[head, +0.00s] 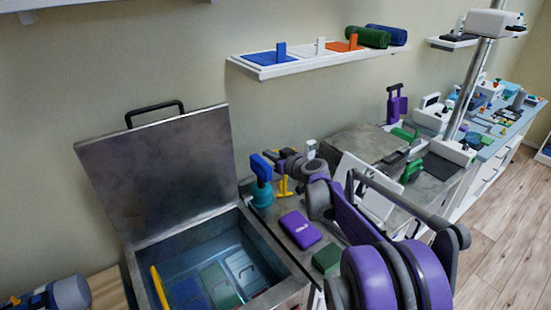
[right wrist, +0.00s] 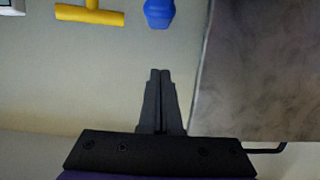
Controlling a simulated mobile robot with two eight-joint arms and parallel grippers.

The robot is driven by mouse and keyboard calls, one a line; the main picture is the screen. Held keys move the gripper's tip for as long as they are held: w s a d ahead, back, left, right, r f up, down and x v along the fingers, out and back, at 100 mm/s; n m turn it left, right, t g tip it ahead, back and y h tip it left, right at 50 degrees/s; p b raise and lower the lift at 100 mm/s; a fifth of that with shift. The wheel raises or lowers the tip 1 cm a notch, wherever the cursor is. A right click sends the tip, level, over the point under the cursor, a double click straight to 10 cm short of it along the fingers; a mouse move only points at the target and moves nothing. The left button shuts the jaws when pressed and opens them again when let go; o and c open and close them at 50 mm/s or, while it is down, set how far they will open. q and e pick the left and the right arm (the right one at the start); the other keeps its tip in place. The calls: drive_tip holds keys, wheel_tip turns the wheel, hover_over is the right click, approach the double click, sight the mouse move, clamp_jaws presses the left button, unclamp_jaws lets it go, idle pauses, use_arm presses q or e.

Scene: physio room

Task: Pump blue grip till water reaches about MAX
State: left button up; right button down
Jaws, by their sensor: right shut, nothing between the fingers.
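The blue grip (head: 260,167) stands upright on a teal pump body (head: 262,195) at the back right corner of the metal tank. It also shows at the top of the right wrist view (right wrist: 159,12). My right gripper (head: 270,154) is shut and empty beside the grip's upper end; in its wrist view the closed fingers (right wrist: 160,76) point towards the grip with a gap between them. The tank (head: 285,262) is open and holds bluish water (head: 205,262) over submerged panels. I cannot make out a MAX mark. My left gripper is not in view.
The tank's raised lid (head: 160,170) stands behind it and shows close to the right gripper in the wrist view (right wrist: 265,70). A yellow T-handle (head: 283,186) stands near the pump. A purple case (head: 300,229) and a green block (head: 327,259) lie on the counter.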

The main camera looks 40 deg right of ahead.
sight(268, 176)
drive_tip(key=x, duration=0.4)
drive_tip(key=f, duration=0.2)
drive_tip(key=shift+w+f, duration=0.25)
drive_tip(key=shift+w, duration=0.1)
drive_tip(key=shift+s+f, duration=0.15)
drive_tip(key=shift+f, duration=0.6)
drive_tip(key=shift+f, duration=0.1)
wheel_tip(268, 176, down, 6)
drive_tip(key=shift+r+b, duration=0.25)
drive_tip(key=shift+b, duration=0.1)
